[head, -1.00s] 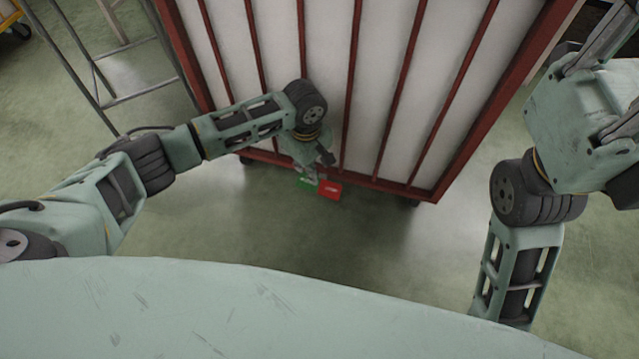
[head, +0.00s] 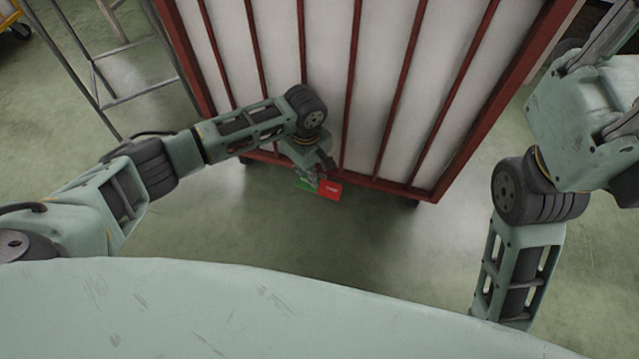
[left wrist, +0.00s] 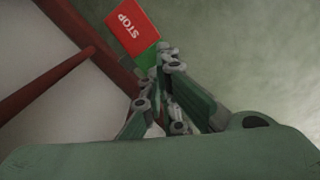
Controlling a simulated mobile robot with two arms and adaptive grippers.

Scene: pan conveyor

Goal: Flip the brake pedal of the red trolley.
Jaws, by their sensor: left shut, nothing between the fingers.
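The red trolley (head: 400,90) stands ahead, with red bars over white panels. Its brake pedal has a red half (head: 330,190) and a green half (head: 305,184) at the trolley's bottom edge. In the left wrist view the red half marked STOP (left wrist: 130,32) shows clearly, and only a strip of the green half (left wrist: 147,60) shows. My left gripper (head: 318,178) is shut and empty, pointing down at the pedal. In the left wrist view its fingertips (left wrist: 168,52) are over or beside the green half; contact cannot be told.
A grey metal frame (head: 140,95) stands left of the trolley. A yellow cart (head: 8,15) shows at the top left corner. The green floor (head: 400,240) in front of the trolley is clear.

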